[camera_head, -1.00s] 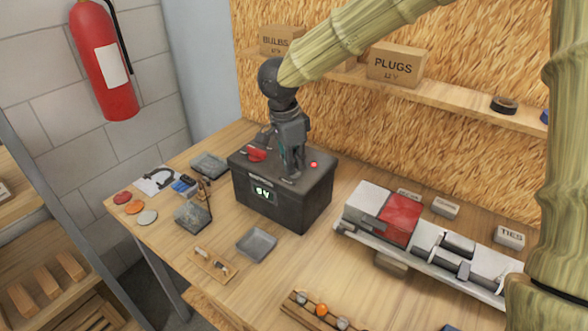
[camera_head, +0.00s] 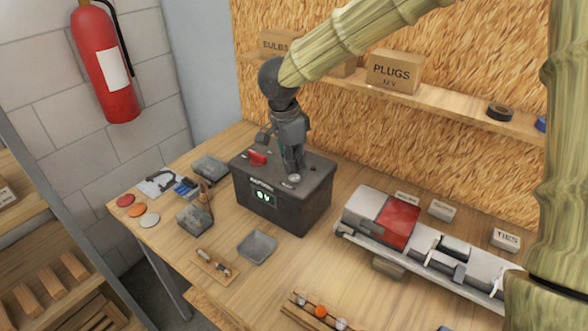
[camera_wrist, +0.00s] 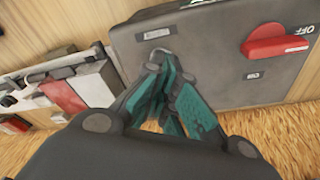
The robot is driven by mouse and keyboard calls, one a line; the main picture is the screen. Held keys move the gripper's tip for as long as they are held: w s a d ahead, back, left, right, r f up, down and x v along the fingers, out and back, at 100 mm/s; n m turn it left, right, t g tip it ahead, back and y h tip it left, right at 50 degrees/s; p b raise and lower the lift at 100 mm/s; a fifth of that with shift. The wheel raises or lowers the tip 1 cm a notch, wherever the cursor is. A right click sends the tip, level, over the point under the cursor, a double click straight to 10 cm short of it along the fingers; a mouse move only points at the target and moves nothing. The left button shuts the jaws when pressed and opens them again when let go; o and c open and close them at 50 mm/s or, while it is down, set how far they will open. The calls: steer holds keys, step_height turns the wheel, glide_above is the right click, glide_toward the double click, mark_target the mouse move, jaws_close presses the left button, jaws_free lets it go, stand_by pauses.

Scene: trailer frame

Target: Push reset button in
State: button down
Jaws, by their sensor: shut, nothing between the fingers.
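A dark grey box (camera_head: 266,210) with a small lit display (camera_head: 263,197) stands on the bench. A red knob (camera_head: 257,157) is on its top; in the wrist view the knob (camera_wrist: 278,47) has OFF printed beside it. A round silver button (camera_head: 294,179) is near the top's front edge. It also shows in the wrist view (camera_wrist: 157,52), partly covered by my fingertips. My gripper (camera_head: 290,172) is shut and empty, pointing down at the button. The tips are at or very close to it; I cannot tell whether they touch.
A long white unit with a red panel (camera_head: 398,220) lies to the right of the box. Small trays (camera_head: 257,247), coloured discs and a strip with round pieces (camera_head: 315,312) lie on the bench. A shelf (camera_head: 450,103) with cardboard boxes runs along the back wall.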

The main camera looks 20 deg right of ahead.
mark_target(294, 176)
steer(key=shift+r+p, duration=2.45)
steer(key=shift+p, duration=0.3)
